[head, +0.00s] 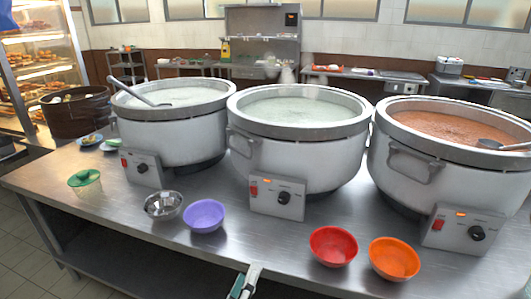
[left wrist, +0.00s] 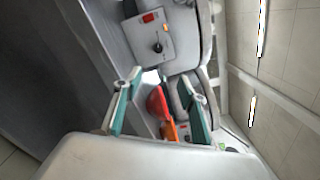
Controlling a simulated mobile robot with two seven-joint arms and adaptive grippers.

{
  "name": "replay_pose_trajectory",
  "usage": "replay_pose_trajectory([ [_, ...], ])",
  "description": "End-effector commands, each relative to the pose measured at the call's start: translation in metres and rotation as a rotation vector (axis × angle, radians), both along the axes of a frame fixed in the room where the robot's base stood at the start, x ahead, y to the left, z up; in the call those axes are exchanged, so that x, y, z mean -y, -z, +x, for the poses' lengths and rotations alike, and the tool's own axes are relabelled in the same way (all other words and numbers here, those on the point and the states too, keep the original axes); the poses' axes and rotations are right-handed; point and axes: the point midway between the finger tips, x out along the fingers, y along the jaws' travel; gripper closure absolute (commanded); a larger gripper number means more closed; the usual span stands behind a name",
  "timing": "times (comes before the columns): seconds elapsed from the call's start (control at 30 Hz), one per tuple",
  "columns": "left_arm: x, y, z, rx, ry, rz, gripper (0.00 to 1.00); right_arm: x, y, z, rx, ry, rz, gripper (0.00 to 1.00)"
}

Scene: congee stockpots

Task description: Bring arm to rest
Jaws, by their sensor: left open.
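My left gripper (head: 245,281) shows at the bottom middle of the head view, in front of the table's front edge. In the left wrist view the two teal-lined fingers of my left gripper (left wrist: 158,88) stand apart with nothing held between them. A red bowl (left wrist: 157,103) shows beyond the gap between the fingers, apart from them. My right gripper is in neither view.
A steel table (head: 150,205) carries three large stockpots, the left (head: 170,120), middle (head: 300,140) and right (head: 440,150). Along its front stand a green bowl (head: 85,182), steel bowl (head: 163,205), purple bowl (head: 204,215), red bowl (head: 333,246) and orange bowl (head: 394,258).

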Motion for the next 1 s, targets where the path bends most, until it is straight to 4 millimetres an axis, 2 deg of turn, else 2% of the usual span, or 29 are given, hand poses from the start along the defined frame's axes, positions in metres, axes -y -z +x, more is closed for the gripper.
replay_pose_trajectory([
  [0.03, -0.009, 0.02, -0.002, -0.078, -0.011, -0.08, 0.58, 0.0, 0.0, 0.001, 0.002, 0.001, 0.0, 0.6],
  [0.27, -0.055, 0.11, -0.021, -0.447, -0.114, -0.557, 0.58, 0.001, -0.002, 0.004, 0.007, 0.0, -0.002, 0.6],
  [0.37, -0.08, 0.154, -0.041, -0.614, -0.205, -0.82, 0.58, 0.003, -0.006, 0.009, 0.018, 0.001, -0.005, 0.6],
  [0.5, -0.117, 0.212, -0.078, -0.813, -0.376, -1.227, 0.58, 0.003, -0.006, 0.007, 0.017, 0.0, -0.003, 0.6],
  [0.6, -0.137, 0.239, -0.102, -0.894, -0.488, -1.462, 0.58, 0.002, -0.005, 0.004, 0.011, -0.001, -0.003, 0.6],
  [0.7, -0.15, 0.255, -0.118, -0.935, -0.566, -1.623, 0.58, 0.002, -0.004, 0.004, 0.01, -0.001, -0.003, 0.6],
  [0.8, -0.157, 0.262, -0.126, -0.95, -0.606, -1.704, 0.58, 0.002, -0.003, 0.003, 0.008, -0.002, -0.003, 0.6],
  [1.0, -0.158, 0.264, -0.127, -0.953, -0.615, -1.726, 0.58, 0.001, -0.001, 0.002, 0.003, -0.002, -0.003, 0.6],
])
